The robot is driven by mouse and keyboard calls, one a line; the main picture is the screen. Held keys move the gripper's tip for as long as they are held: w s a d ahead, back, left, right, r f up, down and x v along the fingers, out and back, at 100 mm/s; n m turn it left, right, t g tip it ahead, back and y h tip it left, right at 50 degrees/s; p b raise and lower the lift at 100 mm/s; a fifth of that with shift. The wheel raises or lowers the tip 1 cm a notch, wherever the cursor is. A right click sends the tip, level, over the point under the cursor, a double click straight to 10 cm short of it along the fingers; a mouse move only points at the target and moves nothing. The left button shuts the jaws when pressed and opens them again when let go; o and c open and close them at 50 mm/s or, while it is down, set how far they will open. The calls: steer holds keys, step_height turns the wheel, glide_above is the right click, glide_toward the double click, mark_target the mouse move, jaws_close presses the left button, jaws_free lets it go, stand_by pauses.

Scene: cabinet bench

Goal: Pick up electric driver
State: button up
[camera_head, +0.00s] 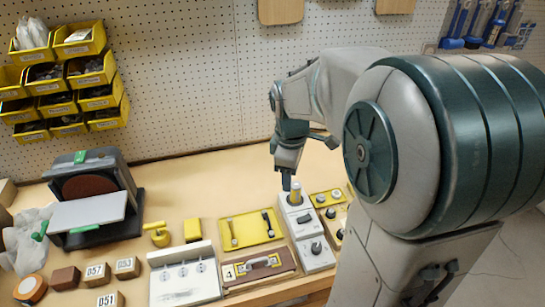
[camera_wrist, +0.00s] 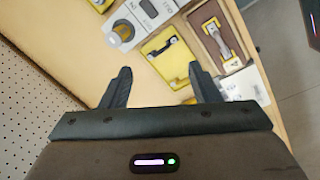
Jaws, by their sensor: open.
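I cannot tell for sure which thing is the electric driver. A small yellow tool-like object (camera_head: 157,235) lies on the bench left of centre in the head view; its details are too small to read. My gripper (camera_head: 287,184) is above the bench, by the upright cylinder (camera_head: 296,193) on a light grey control unit (camera_head: 305,225). In the wrist view my gripper (camera_wrist: 162,87) has its two dark fingers wide apart with nothing between them.
A sander-like machine (camera_head: 92,215) stands at left, with wooden blocks (camera_head: 128,267) and a white panel (camera_head: 185,285) nearby. Yellow bins hang on the pegboard (camera_head: 170,90).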

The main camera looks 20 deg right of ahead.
mark_target(296, 184)
steer(key=w+d+f+n+g+p, duration=0.1)
steer(key=w+d+f+n, duration=0.5)
steer(key=w+n, duration=0.35)
steer(key=shift+m+y, duration=0.25)
steer(key=shift+y, duration=0.15)
steer(key=f, duration=0.3)
steer(key=f+p, duration=0.1)
steer(key=f, duration=0.4)
steer(key=shift+w+d+f, duration=0.15)
steer(key=shift+w+f, duration=0.15)
steer(key=shift+w, duration=0.1)
steer(key=shift+f+p, duration=1.05)
steer(key=shift+f, duration=1.5)
steer(key=shift+w, duration=0.1)
jaws_close()
step_height(296, 184, up, 10)
steer(key=shift+r+b, duration=0.1)
steer(key=shift+b, duration=0.9)
steer(key=c, duration=1)
jaws_free()
